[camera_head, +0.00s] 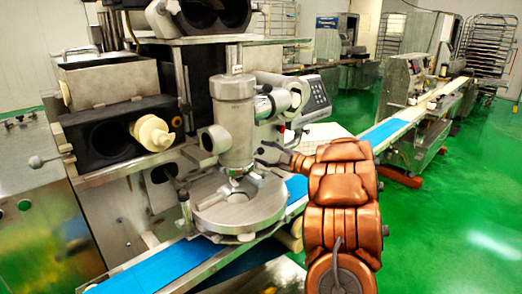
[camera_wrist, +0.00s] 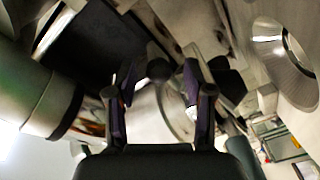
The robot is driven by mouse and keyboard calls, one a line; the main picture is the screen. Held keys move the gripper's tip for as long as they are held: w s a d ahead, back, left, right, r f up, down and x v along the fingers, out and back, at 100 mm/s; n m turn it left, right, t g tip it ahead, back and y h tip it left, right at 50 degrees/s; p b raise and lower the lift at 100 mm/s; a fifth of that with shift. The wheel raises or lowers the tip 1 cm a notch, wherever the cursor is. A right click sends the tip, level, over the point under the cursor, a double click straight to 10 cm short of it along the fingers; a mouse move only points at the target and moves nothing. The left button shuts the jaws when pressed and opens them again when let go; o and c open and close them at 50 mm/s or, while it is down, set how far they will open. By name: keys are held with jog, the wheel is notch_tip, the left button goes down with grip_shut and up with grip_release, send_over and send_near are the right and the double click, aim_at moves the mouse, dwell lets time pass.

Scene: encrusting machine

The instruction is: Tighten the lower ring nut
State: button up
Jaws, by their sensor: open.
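The encrusting machine's upright metal cylinder (camera_head: 234,125) stands above a round metal disc (camera_head: 238,207). A narrower metal neck with small fittings (camera_head: 237,181) joins the cylinder's lower end to the disc region. I cannot clearly tell the lower ring nut from these parts. My gripper (camera_head: 262,153) is at the right side of the cylinder's lower part, fingers pointing left toward it. In the wrist view my gripper (camera_wrist: 158,92) is open, with a curved, shiny metal surface (camera_wrist: 165,112) beyond and between its fingers. Contact cannot be told.
A blue conveyor belt (camera_head: 160,269) runs under the disc. A control panel (camera_head: 314,95) and side cylinders (camera_head: 284,92) sit above and right of my gripper. A cream auger (camera_head: 153,132) juts out at left. Green floor (camera_head: 450,220) is clear at right.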

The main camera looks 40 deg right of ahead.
jog(key=shift+w, duration=1)
jog(key=shift+a, duration=0.1)
grip_shut()
